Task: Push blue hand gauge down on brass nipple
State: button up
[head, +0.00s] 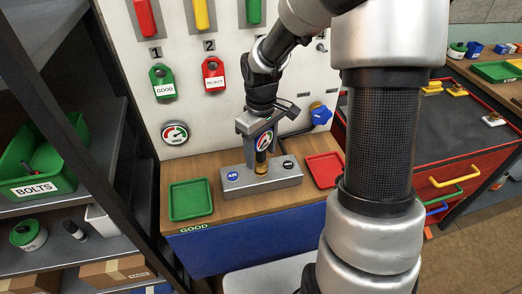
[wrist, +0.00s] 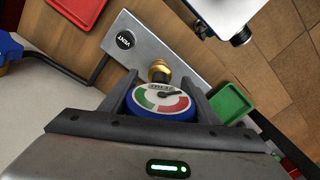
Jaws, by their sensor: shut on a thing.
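The blue hand gauge (wrist: 161,101) has a white dial with green and red bands. My gripper (wrist: 160,95) is shut on it, one finger on each side, in the wrist view. In the head view my gripper (head: 264,128) holds the gauge (head: 264,141) upright above the grey block. The brass nipple (head: 261,168) stands on the block's front, below the gauge. In the wrist view the brass nipple (wrist: 160,71) shows just beyond the gauge's edge. I cannot tell whether gauge and nipple touch.
The grey block (head: 236,187) carries an AIR button (head: 232,176) and a VENT button (head: 288,164). A green tray (head: 191,200) lies left of it and a red tray (head: 324,170) right. A panel with tags and a wall gauge (head: 175,133) stands behind. A blue knob (head: 321,115) is at right.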

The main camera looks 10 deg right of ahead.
jog(key=shift+f+b, duration=0.35)
jog(key=shift+f, duration=0.2)
jog(key=o, duration=1.4)
jog(key=shift+o, duration=0.2)
